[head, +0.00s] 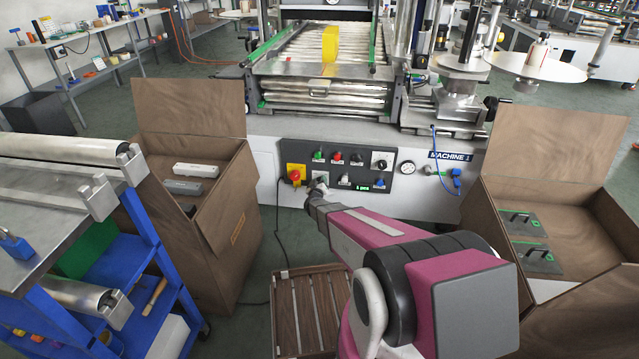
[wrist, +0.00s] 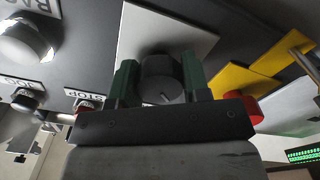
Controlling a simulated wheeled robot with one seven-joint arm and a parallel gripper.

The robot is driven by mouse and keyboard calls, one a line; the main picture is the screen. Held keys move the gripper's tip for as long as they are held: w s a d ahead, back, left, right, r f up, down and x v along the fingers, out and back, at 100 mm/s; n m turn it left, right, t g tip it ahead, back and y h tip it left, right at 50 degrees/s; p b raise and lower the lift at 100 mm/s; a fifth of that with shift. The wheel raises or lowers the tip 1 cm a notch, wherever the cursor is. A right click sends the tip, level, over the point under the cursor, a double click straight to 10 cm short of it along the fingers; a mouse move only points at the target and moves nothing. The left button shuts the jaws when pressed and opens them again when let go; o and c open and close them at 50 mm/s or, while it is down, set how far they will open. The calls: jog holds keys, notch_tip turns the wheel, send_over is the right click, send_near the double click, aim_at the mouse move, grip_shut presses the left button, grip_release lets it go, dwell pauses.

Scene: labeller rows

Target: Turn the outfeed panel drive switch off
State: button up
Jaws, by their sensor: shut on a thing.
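A dark grey control panel (head: 335,168) with buttons and knobs is on the front of the machine labelled MACHINE 1. My gripper (head: 318,186) reaches its lower left part, just right of the red emergency button (head: 294,175). In the wrist view my gripper (wrist: 160,85) has its two green fingers on either side of a dark round switch knob (wrist: 162,72) and is shut on it. The knob stands on a white plate (wrist: 150,28). A thin pale line shows slanting on its face. Its label is hidden or unreadable, so I cannot tell its set position.
The red button also shows in the wrist view (wrist: 249,107), close beside the fingers on a yellow plate. Open brown boxes stand left (head: 215,205) and right (head: 545,205) of the panel. A slatted wooden pallet (head: 303,310) lies on the floor below my arm.

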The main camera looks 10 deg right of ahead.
dwell(0.3)
jog(key=o, duration=0.9)
jog(key=shift+s, duration=0.15)
jog(key=v, duration=1)
jog(key=shift+s+a, duration=0.15)
jog(key=shift+s, duration=0.15)
jog(key=s+a+r+g+y, duration=0.3)
jog(key=s+r+g+y, duration=0.3)
jog(key=r, duration=0.3)
jog(key=s+d+r+m+g, duration=0.1)
jog(key=s+d+r+g, duration=0.1)
jog(key=s, duration=0.5)
jog(key=s+d+r+g, duration=0.2)
jog(key=s+r+g, duration=0.3)
jog(key=s, duration=0.2)
jog(key=s+d+r+m+g, duration=0.1)
jog(key=s+d+r+g, duration=0.1)
jog(key=s+r+g, duration=0.2)
jog(key=shift+s+d+m, duration=0.15)
jog(key=shift+s+m, duration=0.15)
jog(key=shift+s, duration=1.45)
